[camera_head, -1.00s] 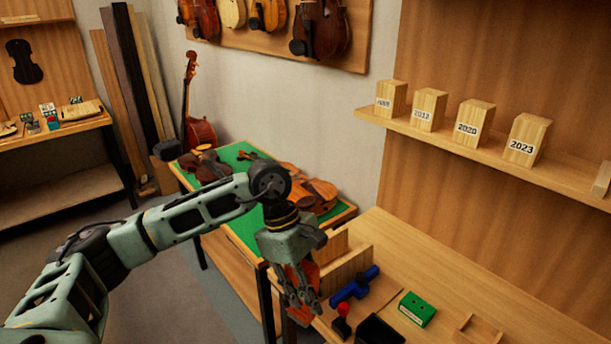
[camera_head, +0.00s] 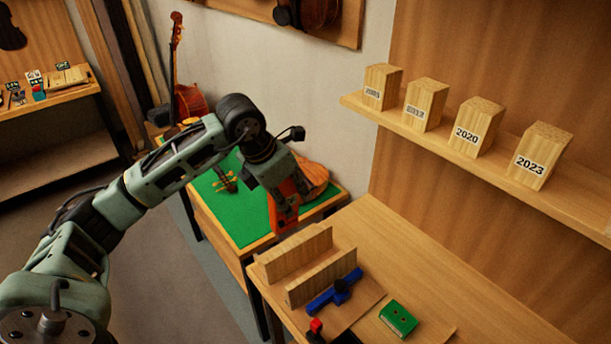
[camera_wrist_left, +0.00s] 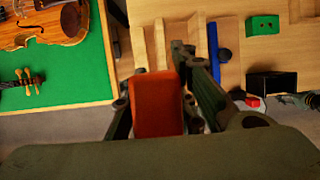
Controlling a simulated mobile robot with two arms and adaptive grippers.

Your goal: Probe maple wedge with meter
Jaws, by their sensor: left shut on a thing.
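My left gripper (camera_head: 286,212) is shut on an orange-red block-shaped device, which I take to be the meter (camera_head: 280,215). Wooden wedges stand upright on the wall shelf: one with a blurred label (camera_head: 383,88), one that seems to read 2012 (camera_head: 426,104), one marked 2020 (camera_head: 475,127) and one marked 2023 (camera_head: 540,155). The meter is well apart from them. My right gripper is not clearly seen.
The shelf (camera_head: 480,160) runs above the bench (camera_head: 430,270). On the bench are a wooden two-walled holder (camera_head: 295,255), a blue clamp-like tool (camera_head: 335,290) and a green box (camera_head: 399,318). The green-topped table (camera_head: 240,215) carries violin parts. Space before the shelf is clear.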

